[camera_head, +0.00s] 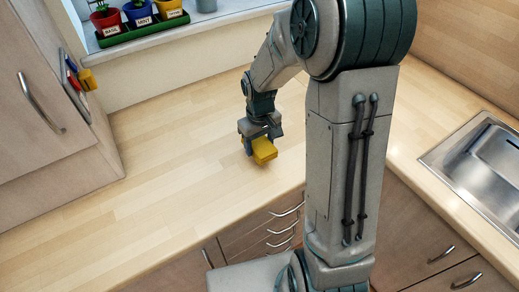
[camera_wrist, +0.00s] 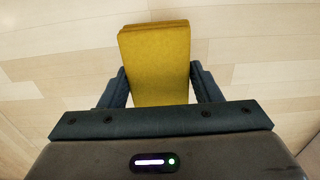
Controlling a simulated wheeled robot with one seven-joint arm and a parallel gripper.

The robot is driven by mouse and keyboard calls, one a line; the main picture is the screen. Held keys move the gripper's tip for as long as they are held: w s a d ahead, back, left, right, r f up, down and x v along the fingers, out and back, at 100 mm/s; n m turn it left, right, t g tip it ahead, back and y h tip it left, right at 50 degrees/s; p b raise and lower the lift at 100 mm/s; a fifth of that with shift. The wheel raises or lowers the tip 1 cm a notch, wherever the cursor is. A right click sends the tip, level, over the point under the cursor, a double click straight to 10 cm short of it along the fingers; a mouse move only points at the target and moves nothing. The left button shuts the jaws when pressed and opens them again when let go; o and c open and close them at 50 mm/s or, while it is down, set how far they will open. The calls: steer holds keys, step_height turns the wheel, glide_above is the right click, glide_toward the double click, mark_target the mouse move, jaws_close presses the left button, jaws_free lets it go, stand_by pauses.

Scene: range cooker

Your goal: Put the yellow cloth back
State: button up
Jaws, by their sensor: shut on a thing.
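The yellow cloth (camera_head: 264,150) is a small folded block in my gripper, over the wooden worktop. In the wrist view the cloth (camera_wrist: 157,62) fills the space between the two dark fingers and sticks out beyond them. My gripper (camera_head: 257,139) points down and is shut on the cloth. It also shows in the wrist view (camera_wrist: 160,88), with a finger on each side of the cloth. I cannot tell whether the cloth touches the worktop.
The worktop (camera_head: 170,165) is clear around my gripper. A cupboard (camera_head: 45,95) with a rack of coloured items (camera_head: 78,80) stands at the left. Potted herbs (camera_head: 140,12) sit in a green tray on the windowsill. A steel sink (camera_head: 480,165) is at the right.

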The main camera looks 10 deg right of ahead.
mark_target(260, 152)
steer(key=shift+f+p, duration=0.4)
steer(key=shift+f, duration=1.6)
steer(key=shift+f, duration=0.2)
steer(key=o, duration=0.9)
steer(key=shift+o, duration=0.2)
steer(key=shift+r, duration=0.15)
